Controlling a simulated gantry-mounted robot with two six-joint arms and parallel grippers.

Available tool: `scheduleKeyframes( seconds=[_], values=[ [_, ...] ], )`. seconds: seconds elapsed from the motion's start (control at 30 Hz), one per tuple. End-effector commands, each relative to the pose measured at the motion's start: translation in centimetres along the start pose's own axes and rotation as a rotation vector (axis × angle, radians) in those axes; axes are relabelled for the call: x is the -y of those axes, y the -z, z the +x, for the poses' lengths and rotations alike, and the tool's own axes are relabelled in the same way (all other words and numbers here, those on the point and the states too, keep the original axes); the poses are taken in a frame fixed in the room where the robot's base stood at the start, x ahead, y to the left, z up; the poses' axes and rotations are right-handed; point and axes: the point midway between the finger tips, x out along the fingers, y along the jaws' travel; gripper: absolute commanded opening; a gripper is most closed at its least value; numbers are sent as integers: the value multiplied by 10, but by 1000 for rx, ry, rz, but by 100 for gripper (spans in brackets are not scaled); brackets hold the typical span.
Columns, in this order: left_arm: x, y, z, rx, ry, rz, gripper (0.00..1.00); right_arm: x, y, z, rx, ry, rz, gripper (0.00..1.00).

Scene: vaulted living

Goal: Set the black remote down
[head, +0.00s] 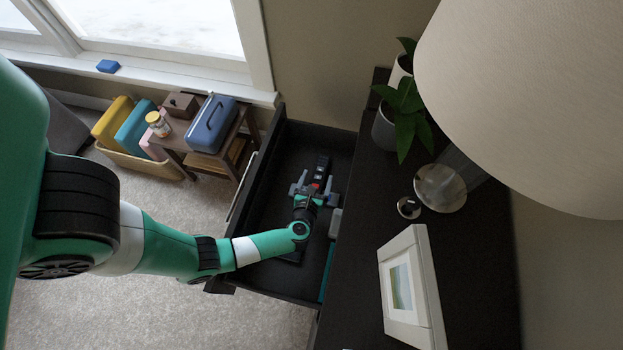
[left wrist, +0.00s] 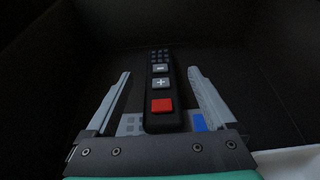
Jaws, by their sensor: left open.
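The black remote (head: 322,166) lies inside the open dark drawer (head: 262,185). In the left wrist view the remote (left wrist: 161,92) shows a red button, grey plus and minus buttons and a dark keypad at its far end. My left gripper (head: 314,187) is open inside the drawer, with one finger on each side of the remote. In the left wrist view the fingers of the gripper (left wrist: 160,76) stand apart from the remote's sides, with gaps visible. My right gripper is not in view.
The drawer walls stand close around my left gripper. A pale item (head: 335,223) lies along the drawer's right side. The dark cabinet top (head: 465,270) holds a picture frame (head: 418,285), a plant (head: 402,112) and a lamp. A side table with a blue box (head: 211,124) stands left.

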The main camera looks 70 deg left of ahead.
Motion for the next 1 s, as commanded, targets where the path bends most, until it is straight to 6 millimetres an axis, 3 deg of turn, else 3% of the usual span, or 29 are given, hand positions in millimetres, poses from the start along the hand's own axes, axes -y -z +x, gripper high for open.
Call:
scheduleKeyframes(
  seconds=[0.2, 0.43, 0.6, 1.0],
  values=[
    [2, -5, -59, -1, 10, 7, 89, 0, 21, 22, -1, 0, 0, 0],
    [2, -2, -105, -1, 7, 4, 89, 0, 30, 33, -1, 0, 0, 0],
    [0, -1, -118, 0, 3, 2, 89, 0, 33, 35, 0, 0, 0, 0],
    [0, 0, -120, 0, 0, 1, 89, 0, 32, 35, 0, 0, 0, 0]
  ],
)
